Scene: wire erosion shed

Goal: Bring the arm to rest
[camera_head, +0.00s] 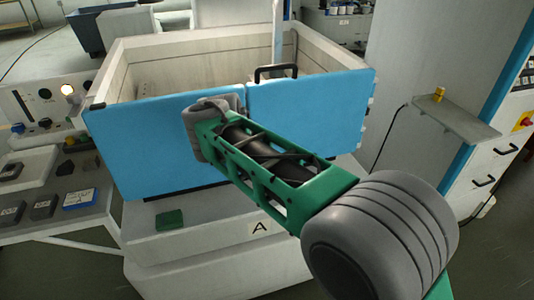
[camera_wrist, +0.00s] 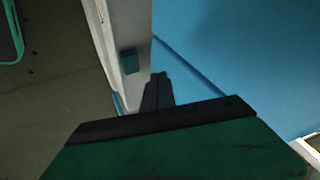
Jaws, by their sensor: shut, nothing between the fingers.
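My gripper (camera_wrist: 158,82) shows in the wrist view as dark narrow fingers beyond a green and black body. The fingers are together with nothing between them. They are beside the blue door panel (camera_wrist: 235,45) of the machine; whether they touch it I cannot tell. In the head view my green and grey arm reaches across the front of the machine's blue panels (camera_head: 310,110), and the gripper itself is hidden there.
A green block (camera_head: 170,219) lies on the white ledge (camera_head: 215,238) below the panels. A side table (camera_head: 75,215) with small parts stands at left. At right are a small shelf (camera_head: 455,122) with a yellow item and a drawer cabinet (camera_head: 490,165).

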